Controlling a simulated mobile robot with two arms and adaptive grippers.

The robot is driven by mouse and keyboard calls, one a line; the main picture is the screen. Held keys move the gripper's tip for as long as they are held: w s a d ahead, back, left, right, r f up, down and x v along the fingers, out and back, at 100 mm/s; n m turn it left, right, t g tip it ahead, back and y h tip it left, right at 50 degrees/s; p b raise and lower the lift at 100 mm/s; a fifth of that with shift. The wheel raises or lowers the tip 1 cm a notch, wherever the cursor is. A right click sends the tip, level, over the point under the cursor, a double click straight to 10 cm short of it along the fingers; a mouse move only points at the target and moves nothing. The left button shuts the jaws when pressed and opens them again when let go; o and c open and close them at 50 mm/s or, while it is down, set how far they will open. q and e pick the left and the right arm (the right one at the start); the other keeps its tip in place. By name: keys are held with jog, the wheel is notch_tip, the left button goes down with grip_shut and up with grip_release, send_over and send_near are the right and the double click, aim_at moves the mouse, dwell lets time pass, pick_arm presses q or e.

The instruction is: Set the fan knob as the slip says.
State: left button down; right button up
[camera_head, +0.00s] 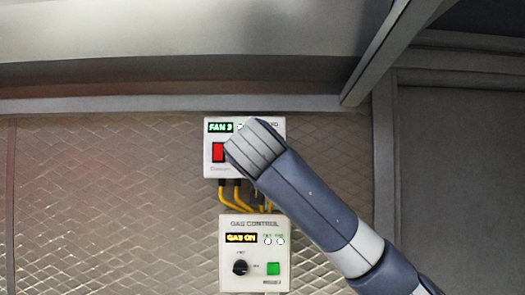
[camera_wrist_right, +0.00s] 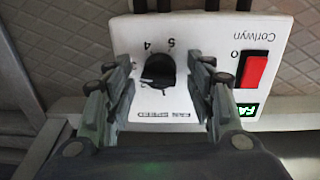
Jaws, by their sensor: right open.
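My right arm covers most of the right of the box, hiding the knob there. In the right wrist view the fan box (camera_wrist_right: 205,30) appears upside down, and the black fan knob (camera_wrist_right: 157,73) shows with the numbers 4 and 5 near it and a FAN SPEED label. My right gripper (camera_wrist_right: 161,82) is open, one finger on each side of the knob; contact cannot be told. No slip is in view. My left gripper is not in view.
A red switch (camera_wrist_right: 255,70) sits beside the knob on the fan box. Below hangs a gas control box (camera_head: 228,281) reading GAS ON, with a black knob (camera_head: 240,267) and a green button (camera_head: 273,268). Yellow cables (camera_head: 238,196) run between the boxes. A metal hood (camera_head: 130,90) overhangs.

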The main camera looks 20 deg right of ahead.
jog(key=shift+c, duration=0.8)
jog(key=shift+d, duration=0.1)
jog(key=c, duration=0.9)
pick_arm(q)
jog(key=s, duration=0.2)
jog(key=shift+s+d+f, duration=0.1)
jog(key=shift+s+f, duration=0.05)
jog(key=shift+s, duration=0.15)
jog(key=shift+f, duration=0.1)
pick_arm(e)
jog(key=shift+f, duration=0.1)
pick_arm(q)
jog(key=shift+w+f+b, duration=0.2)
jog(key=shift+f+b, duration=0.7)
jog(key=shift+b, duration=0.1)
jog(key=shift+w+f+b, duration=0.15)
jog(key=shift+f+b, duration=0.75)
jog(key=shift+b, duration=0.1)
pick_arm(e)
jog(key=shift+n+t, duration=0.3)
jog(key=shift+n, duration=4.6)
